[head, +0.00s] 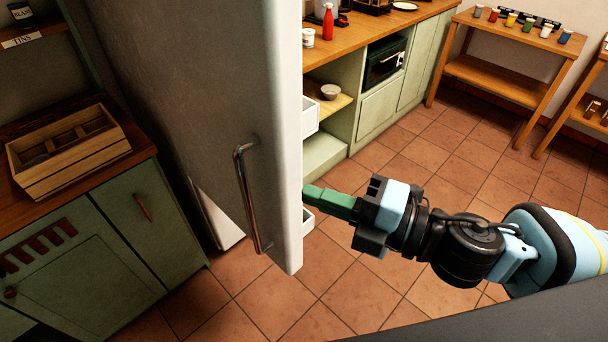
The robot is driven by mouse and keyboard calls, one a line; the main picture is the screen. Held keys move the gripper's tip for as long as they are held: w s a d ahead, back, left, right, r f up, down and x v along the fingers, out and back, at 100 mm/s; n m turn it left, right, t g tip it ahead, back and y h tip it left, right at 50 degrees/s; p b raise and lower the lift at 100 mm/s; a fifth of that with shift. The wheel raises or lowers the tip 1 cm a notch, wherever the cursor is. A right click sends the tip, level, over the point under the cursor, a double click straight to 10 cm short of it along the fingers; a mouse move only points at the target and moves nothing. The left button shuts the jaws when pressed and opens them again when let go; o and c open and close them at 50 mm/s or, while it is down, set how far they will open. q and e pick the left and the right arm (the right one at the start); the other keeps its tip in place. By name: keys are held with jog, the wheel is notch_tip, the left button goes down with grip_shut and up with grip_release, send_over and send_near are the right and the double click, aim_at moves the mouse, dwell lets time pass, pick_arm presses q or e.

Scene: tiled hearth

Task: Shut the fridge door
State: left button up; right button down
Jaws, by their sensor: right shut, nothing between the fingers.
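The fridge door (200,100) is a tall grey panel with a pale edge, standing open in the left middle of the head view. A vertical metal handle (243,198) is on its outer face. White door shelves (309,118) show just past its right edge, on the inner side. My right gripper (308,193) has green fingers, shut and empty. Its tips are at the door's right edge, on the inner side; I cannot tell whether they touch it. My left gripper is not in view. The fridge's inside is hidden behind the door.
A green cabinet (95,260) with a wooden tray (68,150) on top stands at the left. A counter (385,35) with a red bottle (328,22) runs behind the door. A wooden table (520,75) with several cups is at the back right. The tiled floor (410,165) is clear.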

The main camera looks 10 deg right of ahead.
aim_at(284, 164)
jog(key=shift+w+a+p, duration=0.1)
jog(key=shift+w+a, duration=0.65)
jog(key=shift+w, duration=0.55)
jog(key=shift+w+a+p, duration=0.1)
jog(key=shift+w+a, duration=0.65)
jog(key=shift+w, duration=0.5)
jog(key=shift+w+a+p, duration=0.1)
jog(key=shift+w+a, duration=0.65)
jog(key=shift+w, duration=0.55)
jog(key=shift+d, duration=0.1)
